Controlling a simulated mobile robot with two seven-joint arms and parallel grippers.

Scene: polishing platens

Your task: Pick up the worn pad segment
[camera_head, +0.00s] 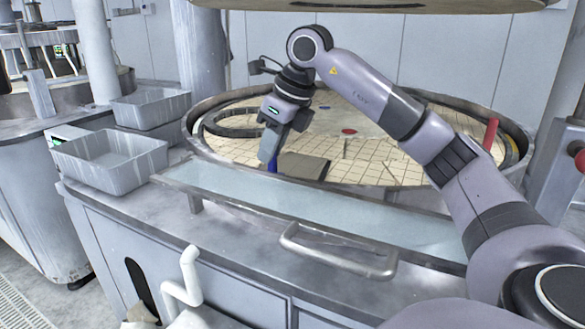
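A dark grey-brown flat piece (303,166), which looks like the worn pad segment, lies at the near edge of the round platen (375,150), on its cream tiled surface. My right gripper (270,163) points down at the left end of this dark piece. Its fingertips are close to the piece or touching it; I cannot tell which. The fingers overlap in this view, with a bit of blue at the tip, so their opening does not show. My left gripper is not in view.
A translucent splash guard (300,203) runs along the platen's front, with a metal handle (338,253) below. Two grey bins, a near one (112,160) and a far one (150,108), stand at the left. A red post (490,133) rises at the right rim.

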